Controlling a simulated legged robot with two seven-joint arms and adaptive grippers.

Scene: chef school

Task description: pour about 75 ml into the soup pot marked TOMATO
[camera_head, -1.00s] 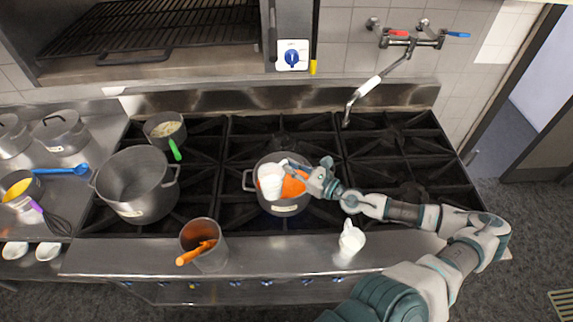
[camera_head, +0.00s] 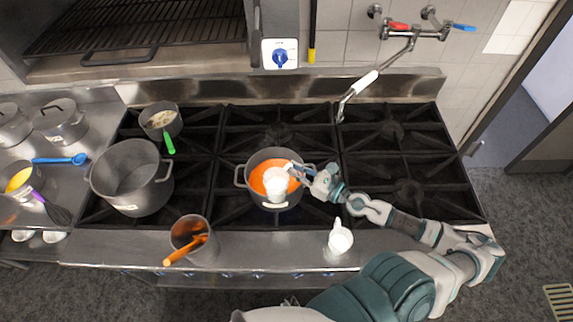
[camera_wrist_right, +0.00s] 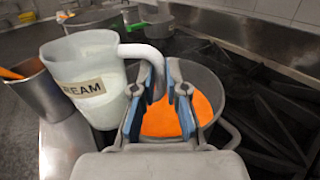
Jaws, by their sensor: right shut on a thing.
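A grey pot (camera_head: 246,179) with orange soup (camera_head: 258,181) stands on the middle of the stove. Its small front label is too small to read. My right gripper (camera_head: 297,170) is shut on the handle of a white jug (camera_head: 276,190), held over the pot in the head view. In the right wrist view the jug (camera_wrist_right: 85,55) is near upright, its label reads "REAM" with the first part cut off, and the soup (camera_wrist_right: 165,115) shows behind the fingers (camera_wrist_right: 158,90). My left gripper is not in view.
A large empty pot (camera_head: 130,178) and a small pan (camera_head: 160,118) are left on the stove. The right burners are clear below the wall faucet (camera_head: 412,40).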

